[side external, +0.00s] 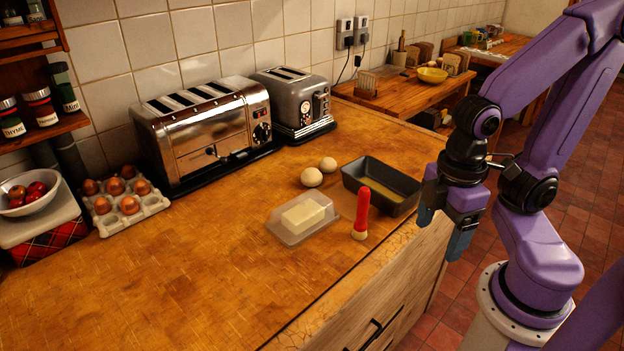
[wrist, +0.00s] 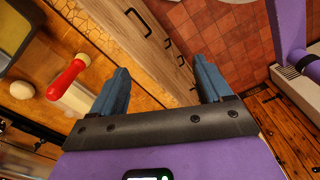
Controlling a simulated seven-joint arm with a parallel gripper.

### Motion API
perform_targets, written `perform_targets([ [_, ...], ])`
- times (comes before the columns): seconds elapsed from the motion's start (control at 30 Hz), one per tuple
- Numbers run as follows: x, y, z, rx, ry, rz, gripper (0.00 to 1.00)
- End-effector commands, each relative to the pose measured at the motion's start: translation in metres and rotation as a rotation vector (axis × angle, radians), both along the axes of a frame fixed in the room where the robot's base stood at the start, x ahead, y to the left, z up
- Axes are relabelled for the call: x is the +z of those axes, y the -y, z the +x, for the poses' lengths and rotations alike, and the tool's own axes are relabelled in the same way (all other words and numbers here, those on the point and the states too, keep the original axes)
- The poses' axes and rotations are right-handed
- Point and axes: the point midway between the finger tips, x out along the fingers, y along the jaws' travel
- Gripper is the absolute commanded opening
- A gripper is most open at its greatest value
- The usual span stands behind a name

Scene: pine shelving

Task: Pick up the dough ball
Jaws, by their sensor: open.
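Two pale dough balls sit on the wooden counter in the side view: a nearer, larger one (side external: 312,177) and a smaller one (side external: 328,164) just behind it. One dough ball (wrist: 22,90) shows at the left of the wrist view, beyond the red-handled brush (wrist: 66,79). My gripper (side external: 443,230) is open and empty, past the counter's front edge and to the right of the dark loaf tin. In the wrist view its blue fingers (wrist: 162,84) stand wide apart, with drawer fronts and floor between them.
A loaf tin (side external: 375,169), the upright red brush (side external: 361,212) and a butter dish (side external: 287,232) stand close around the dough balls. Toasters (side external: 205,137) line the wall behind. An egg tray (side external: 122,204) is at left. The counter's front left is clear.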

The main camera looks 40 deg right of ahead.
Motion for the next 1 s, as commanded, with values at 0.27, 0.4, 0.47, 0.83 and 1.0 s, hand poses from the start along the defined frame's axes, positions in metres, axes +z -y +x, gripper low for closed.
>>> perform_targets([
  [0.27,0.004,-0.008,0.017,0.008,0.005,0.003,0.78],
  [0.4,0.013,-0.022,0.057,0.037,0.020,0.009,0.78],
  [0.47,0.016,-0.027,0.079,0.054,0.029,0.011,0.78],
  [0.83,0.028,-0.015,0.224,0.159,0.087,0.001,0.78],
  [1.0,0.028,0.016,0.289,0.206,0.113,-0.018,0.78],
])
